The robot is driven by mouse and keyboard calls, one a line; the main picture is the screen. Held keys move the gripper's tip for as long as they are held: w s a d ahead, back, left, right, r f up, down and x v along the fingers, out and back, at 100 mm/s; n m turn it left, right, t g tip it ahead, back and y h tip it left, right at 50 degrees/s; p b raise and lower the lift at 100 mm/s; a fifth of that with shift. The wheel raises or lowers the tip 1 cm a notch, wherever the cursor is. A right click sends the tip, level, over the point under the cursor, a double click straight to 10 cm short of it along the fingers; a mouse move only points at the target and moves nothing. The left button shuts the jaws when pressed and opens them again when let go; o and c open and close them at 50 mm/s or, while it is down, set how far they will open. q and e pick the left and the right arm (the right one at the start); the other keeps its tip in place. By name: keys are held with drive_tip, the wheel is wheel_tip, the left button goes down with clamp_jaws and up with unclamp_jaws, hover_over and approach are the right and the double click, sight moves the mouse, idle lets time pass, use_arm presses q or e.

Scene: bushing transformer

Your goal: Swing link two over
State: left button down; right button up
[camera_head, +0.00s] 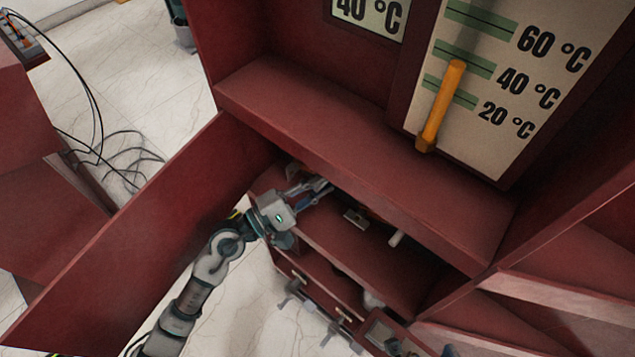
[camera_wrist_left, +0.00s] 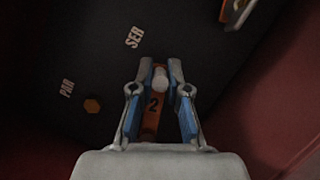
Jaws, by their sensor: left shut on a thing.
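Link two (camera_wrist_left: 153,104) is an orange bar marked "2" on a dark panel, seen in the left wrist view. Its pale round knob (camera_wrist_left: 160,78) sits between the fingertips of my left gripper (camera_wrist_left: 160,72), which is shut on it. The dark panel (camera_wrist_left: 95,45) bears the labels "SER" (camera_wrist_left: 134,37) and "PAR" (camera_wrist_left: 67,88). An orange hexagonal bolt (camera_wrist_left: 92,105) sits near "PAR". In the head view my left gripper (camera_head: 312,190) reaches into the red cabinet's lower opening, and its fingertips and the link are largely hidden under the ledge. My right gripper is not clearly seen.
The red cabinet ledge (camera_head: 360,150) overhangs the opening. An open red door (camera_head: 150,240) stands left of my arm. A thermometer panel with an orange bar (camera_head: 440,105) is above. Another orange piece (camera_wrist_left: 232,10) shows at the wrist view's upper right. Cables (camera_head: 100,150) lie on the floor.

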use_arm(q)
drive_tip(key=shift+f, duration=0.25)
drive_tip(key=c, duration=1.2)
unclamp_jaws()
drive_tip(key=shift+o, duration=0.2)
drive_tip(key=shift+d, duration=0.1)
drive_tip(key=shift+r, duration=0.1)
drive_tip(key=shift+r, duration=0.15)
